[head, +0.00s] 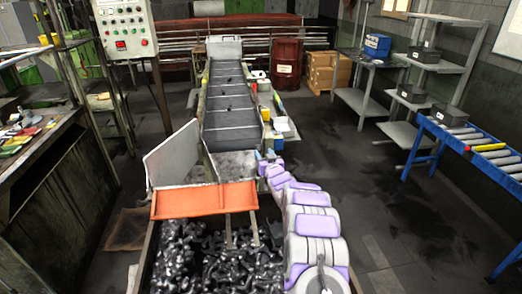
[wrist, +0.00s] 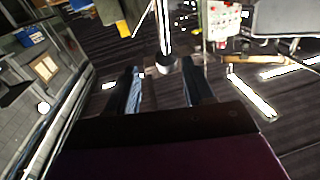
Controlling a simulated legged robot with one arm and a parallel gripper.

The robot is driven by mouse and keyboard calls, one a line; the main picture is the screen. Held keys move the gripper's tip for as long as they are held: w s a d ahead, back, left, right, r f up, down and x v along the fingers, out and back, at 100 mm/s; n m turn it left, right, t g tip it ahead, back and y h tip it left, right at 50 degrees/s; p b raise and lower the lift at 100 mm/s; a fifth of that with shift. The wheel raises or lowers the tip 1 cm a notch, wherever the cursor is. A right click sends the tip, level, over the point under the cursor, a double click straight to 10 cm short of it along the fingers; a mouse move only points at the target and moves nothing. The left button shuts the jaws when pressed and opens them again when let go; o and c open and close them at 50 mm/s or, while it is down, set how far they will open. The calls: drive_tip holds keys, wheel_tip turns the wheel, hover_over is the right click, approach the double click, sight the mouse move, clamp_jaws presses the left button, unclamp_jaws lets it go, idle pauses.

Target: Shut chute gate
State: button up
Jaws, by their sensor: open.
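The chute at the lower end of the conveyor has an orange front plate (head: 205,200) above a bin of dark metal parts. A pale grey panel (head: 173,155) stands tilted on the chute's left side; I cannot tell which of the two is the gate. My gripper (head: 267,157) is to the right of the chute, beside the conveyor's lower end, apart from the grey panel. In the wrist view my gripper (wrist: 163,78) is open, with a finger on each side. A bright bar with a dark round end (wrist: 166,63) shows between the fingertips; contact is unclear.
The bin of dark parts (head: 215,265) stands in front of the chute. The conveyor (head: 230,100) runs back behind it. A control panel (head: 125,30) and workbench (head: 45,145) are on the left. A blue roller table (head: 460,140) is on the right, with clear floor between.

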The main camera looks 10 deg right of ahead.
sight(260, 150)
drive_tip(key=shift+w+a, duration=0.85)
drive_tip(key=shift+a, duration=0.15)
drive_tip(key=shift+w, duration=0.65)
drive_tip(key=shift+w+d, duration=0.7)
drive_tip(key=shift+w, duration=0.1)
drive_tip(key=shift+w+a+r, duration=0.1)
drive_tip(key=shift+a, duration=0.7)
drive_tip(key=shift+d, duration=0.45)
drive_tip(key=c, duration=0.5)
drive_tip(key=shift+a, duration=0.2)
clamp_jaws()
drive_tip(key=shift+d, duration=0.1)
